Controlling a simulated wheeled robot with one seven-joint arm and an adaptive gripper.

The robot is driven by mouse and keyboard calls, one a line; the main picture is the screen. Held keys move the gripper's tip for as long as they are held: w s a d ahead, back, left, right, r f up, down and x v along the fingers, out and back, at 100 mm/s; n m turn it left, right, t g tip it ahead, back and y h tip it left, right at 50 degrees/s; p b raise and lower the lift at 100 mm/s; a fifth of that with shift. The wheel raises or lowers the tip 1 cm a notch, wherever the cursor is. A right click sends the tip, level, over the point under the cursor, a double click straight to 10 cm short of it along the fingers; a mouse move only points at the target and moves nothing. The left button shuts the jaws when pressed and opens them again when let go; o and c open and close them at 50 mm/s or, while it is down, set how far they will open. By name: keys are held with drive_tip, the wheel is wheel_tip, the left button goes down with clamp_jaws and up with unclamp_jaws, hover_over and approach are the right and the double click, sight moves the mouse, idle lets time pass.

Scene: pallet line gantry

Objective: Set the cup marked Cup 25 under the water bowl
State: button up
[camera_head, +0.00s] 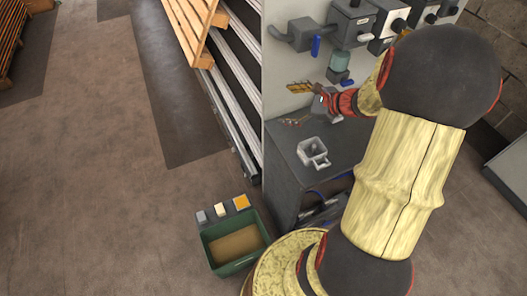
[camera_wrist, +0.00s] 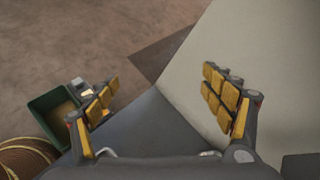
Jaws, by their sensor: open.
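A light grey cup-like vessel with a handle (camera_head: 313,152) stands on the dark bench top; I cannot read any mark on it, so I cannot confirm it as Cup 25. A translucent teal bowl (camera_head: 340,62) hangs below a grey unit on the panel and looks like the water bowl. My gripper (camera_head: 303,105) is above the bench, left of and lower than the bowl, and above the grey vessel. In the wrist view my gripper (camera_wrist: 160,84) has its padded fingers wide apart with nothing between them. Small pale edges at the bottom of that view are unclear.
A green bin (camera_head: 237,268) stands on the floor, with small blocks near its back edge. The pale panel (camera_head: 290,75) rises behind the dark bench (camera_head: 350,140). Grey valve units and a blue lever (camera_head: 316,46) stick out from it. Conveyor rails (camera_head: 240,90) lie left.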

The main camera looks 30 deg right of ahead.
drive_tip(key=s+a+r+n+g, duration=0.35)
drive_tip(key=a+n, duration=0.25)
drive_tip(key=a, duration=0.4)
drive_tip(key=s+a+r+n+g, duration=0.2)
drive_tip(key=s+a+r+n, duration=0.2)
drive_tip(key=a+n, duration=0.45)
drive_tip(key=s+a+r+n+h, duration=0.2)
drive_tip(key=s+n, duration=0.3)
drive_tip(key=s, duration=0.1)
drive_tip(key=s+a+r+n+h, duration=0.2)
drive_tip(key=s+r+n, duration=0.1)
drive_tip(key=s+n, duration=0.3)
drive_tip(key=shift+s+a+r+h, duration=0.2)
drive_tip(key=shift+s+h, duration=0.2)
drive_tip(key=shift+d+t, duration=0.15)
drive_tip(key=shift+t, duration=0.1)
